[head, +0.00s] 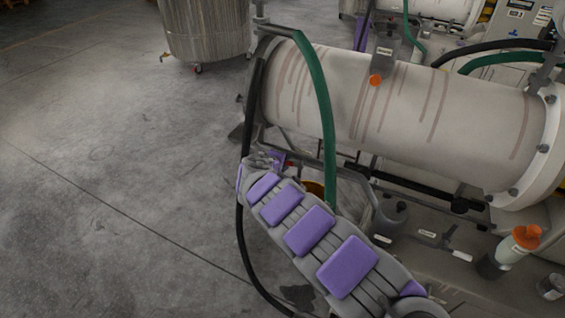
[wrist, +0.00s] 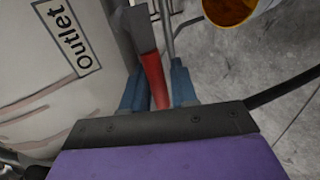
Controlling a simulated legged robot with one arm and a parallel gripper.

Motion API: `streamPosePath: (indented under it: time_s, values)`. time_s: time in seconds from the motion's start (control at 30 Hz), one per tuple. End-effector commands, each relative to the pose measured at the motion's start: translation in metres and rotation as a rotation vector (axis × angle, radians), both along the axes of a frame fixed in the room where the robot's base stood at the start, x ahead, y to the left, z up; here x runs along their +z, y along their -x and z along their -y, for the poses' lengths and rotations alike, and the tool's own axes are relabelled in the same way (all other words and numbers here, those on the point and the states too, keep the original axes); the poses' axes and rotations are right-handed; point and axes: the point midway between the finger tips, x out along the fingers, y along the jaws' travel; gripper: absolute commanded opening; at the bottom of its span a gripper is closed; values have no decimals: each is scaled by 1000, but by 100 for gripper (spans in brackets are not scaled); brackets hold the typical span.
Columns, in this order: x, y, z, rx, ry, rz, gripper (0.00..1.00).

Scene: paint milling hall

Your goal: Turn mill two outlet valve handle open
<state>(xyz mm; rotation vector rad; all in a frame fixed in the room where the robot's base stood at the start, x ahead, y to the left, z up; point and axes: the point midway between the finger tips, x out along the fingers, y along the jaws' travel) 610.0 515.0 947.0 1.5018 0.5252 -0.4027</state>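In the wrist view, a red handle (wrist: 154,79) hangs from a grey metal part beside the pale mill body, near a label reading "Outlet" (wrist: 71,42). My gripper (wrist: 155,90) has its two blue fingers on either side of the red handle, which runs down between them. I cannot tell whether both fingers press on it. In the head view, the mill (head: 420,110) is a large pale cylinder with reddish streaks. My purple-padded arm reaches toward its near left end. My gripper (head: 278,160) is small there, and the handle cannot be made out.
A yellow-rimmed bucket of orange paint (wrist: 232,10) stands below, right of the fingers. A green hose (head: 321,110) and a black hose (head: 243,225) hang by the mill's end. A steel vat (head: 205,30) stands behind. The floor (head: 100,160) at left is clear.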

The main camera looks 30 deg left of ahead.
Motion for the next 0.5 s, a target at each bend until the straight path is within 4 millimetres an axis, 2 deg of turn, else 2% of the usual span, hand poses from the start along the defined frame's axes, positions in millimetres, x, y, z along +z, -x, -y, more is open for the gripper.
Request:
streamPosePath:
  time_s: [0.1,0.5]
  values:
    - [1,0,0,1,-1,2,39]
    - [8,7,-2,6,1,6,39]
